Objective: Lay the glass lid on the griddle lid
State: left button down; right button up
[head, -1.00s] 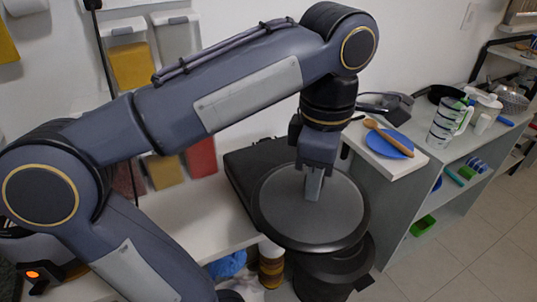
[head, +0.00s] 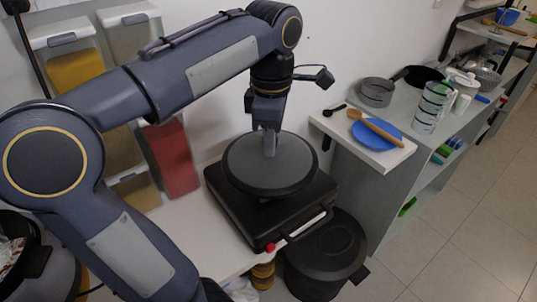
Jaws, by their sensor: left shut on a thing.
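The glass lid (head: 250,170) is a round dark disc with a black rim. My left gripper (head: 269,152) is shut on its knob from above. The lid is over the top of the black griddle lid (head: 318,192), a square appliance on the white counter with a front handle and a red knob. Whether the glass lid touches the griddle lid or hangs just above it I cannot tell; it hides much of the griddle's top. My right gripper is out of view.
Spice dispensers (head: 173,158) line the wall at the left. A black bin (head: 325,255) stands on the floor below the griddle. A white shelf to the right holds a blue plate (head: 378,134) and a wooden spoon (head: 372,122).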

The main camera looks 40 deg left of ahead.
pick_arm(q)
jog(key=w+a+f, duration=0.1)
jog(key=w+f, duration=0.1)
jog(key=f, duration=0.1)
jog(key=w+a+f, duration=0.1)
jog(key=f, duration=0.1)
jog(key=shift+a+f, duration=0.1)
jog(key=shift+a, duration=0.25)
jog(key=shift+w+a+f+b, duration=0.1)
jog(key=shift+f+b, duration=0.1)
jog(key=shift+f, duration=0.45)
jog(key=shift+w+a+f+b, duration=0.1)
jog(key=shift+f+b, duration=0.1)
jog(key=shift+f, duration=0.9)
jog(key=shift+f, duration=0.2)
jog(key=c, duration=1.1)
grip_release()
